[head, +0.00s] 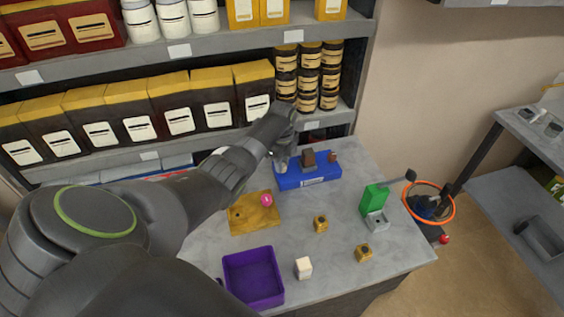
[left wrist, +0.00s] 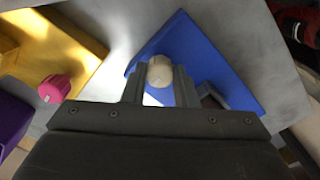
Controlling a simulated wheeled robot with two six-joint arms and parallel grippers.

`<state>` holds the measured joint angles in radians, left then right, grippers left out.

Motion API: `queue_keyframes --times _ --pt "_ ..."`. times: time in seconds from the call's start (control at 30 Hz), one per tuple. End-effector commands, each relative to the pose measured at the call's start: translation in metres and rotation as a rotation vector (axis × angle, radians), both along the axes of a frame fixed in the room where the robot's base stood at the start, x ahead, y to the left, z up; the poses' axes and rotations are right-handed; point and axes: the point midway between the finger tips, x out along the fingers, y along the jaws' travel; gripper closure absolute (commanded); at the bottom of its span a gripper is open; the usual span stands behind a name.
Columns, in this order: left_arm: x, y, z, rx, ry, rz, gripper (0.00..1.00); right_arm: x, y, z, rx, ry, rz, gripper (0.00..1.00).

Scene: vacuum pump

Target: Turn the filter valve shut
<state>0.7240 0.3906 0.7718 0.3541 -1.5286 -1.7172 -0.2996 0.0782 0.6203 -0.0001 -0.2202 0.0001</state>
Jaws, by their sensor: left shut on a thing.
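A blue base (head: 318,182) stands at the back of the grey table, with a brown block and a small reddish-brown knob on top. In the left wrist view the blue base (left wrist: 215,65) carries a round cream knob (left wrist: 160,71). My left gripper (head: 281,163) reaches down over the left end of the base. It is shut on the cream knob, which shows between its fingertips in the left wrist view (left wrist: 160,82). The head view mostly hides this knob behind the gripper. I cannot tell which way the knob is turned. My right gripper is out of view.
A yellow plate (head: 243,219) with a pink knob (head: 267,199) lies in front of the blue base. A purple tray (head: 253,277), a white block (head: 303,267), small yellow-brown pieces and a green-and-grey part (head: 373,199) stand nearer. Loaded shelves rise behind. An orange-rimmed basket (head: 449,210) hangs right.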

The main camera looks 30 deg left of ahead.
Motion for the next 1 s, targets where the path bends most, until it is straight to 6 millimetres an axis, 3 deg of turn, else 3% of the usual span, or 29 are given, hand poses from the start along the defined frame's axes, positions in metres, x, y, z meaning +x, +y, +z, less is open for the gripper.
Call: queue_keyframes --times 0.5,0.53,0.67,1.0 --pt "0.0022 -0.0005 0.0025 0.000 -0.006 -0.021 0.97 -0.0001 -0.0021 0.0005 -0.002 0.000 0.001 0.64" --pt "0.0022 -0.0004 0.0025 0.000 -0.006 -0.021 0.72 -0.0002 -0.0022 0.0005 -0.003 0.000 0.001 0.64" --pt "0.0018 -0.0004 0.0020 0.000 -0.005 -0.020 0.55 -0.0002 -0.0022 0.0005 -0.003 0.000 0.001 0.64" --pt "0.0007 0.0000 0.0022 0.000 -0.002 -0.018 0.53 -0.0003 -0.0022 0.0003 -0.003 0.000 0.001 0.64"
